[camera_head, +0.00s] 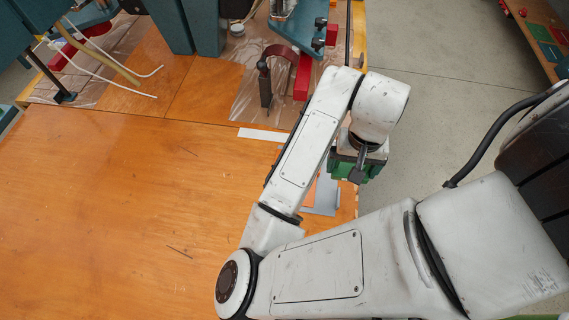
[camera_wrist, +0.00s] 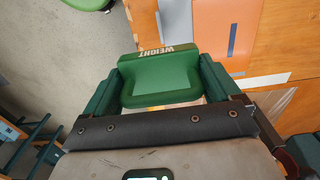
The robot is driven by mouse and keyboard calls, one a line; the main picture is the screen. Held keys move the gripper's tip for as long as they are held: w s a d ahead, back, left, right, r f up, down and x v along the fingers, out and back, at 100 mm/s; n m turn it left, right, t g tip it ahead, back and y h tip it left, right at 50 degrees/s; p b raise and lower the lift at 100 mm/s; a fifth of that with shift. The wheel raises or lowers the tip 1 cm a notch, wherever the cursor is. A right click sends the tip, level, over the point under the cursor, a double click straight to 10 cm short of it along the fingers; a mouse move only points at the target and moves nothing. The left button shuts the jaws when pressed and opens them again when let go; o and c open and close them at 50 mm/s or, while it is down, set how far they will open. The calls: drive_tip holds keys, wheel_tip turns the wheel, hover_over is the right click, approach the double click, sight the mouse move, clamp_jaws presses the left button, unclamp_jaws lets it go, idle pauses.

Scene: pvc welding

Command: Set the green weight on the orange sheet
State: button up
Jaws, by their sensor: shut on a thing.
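My gripper (camera_wrist: 163,66) is shut on the green weight (camera_wrist: 160,82), a block with the word WEIGHT in pale letters on its edge. The weight sits between the two green fingers. The orange sheet (camera_wrist: 227,22) shows beyond the weight, in the upper right of the wrist view, with a dark mark near its lower end. In the head view my gripper (camera_head: 356,166) hangs over the table's right edge area, and my arm hides most of the orange sheet (camera_head: 311,191). The weight cannot be clearly told from the green fingers there.
A grey sheet (camera_wrist: 178,22) lies beside the orange one. A white strip (camera_wrist: 262,80) lies near its end, and also shows in the head view (camera_head: 262,134). A clamp (camera_head: 265,82) and machines stand at the table's back. The wooden table's left (camera_head: 110,220) is clear.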

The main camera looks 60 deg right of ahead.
drive_tip(key=w+f, duration=0.3)
drive_tip(key=w, duration=0.1)
drive_tip(key=w+f+p, duration=0.1)
drive_tip(key=w+f, duration=0.2)
drive_tip(key=w, duration=0.1)
drive_tip(key=w+f+p, duration=0.1)
drive_tip(key=w+f, duration=0.2)
drive_tip(key=w, duration=0.1)
drive_tip(key=shift+w+a, duration=0.4)
drive_tip(key=shift+w+f, duration=0.2)
drive_tip(key=shift+f, duration=1.55)
drive_tip(key=shift+f, duration=0.2)
drive_tip(key=o, duration=1.5)
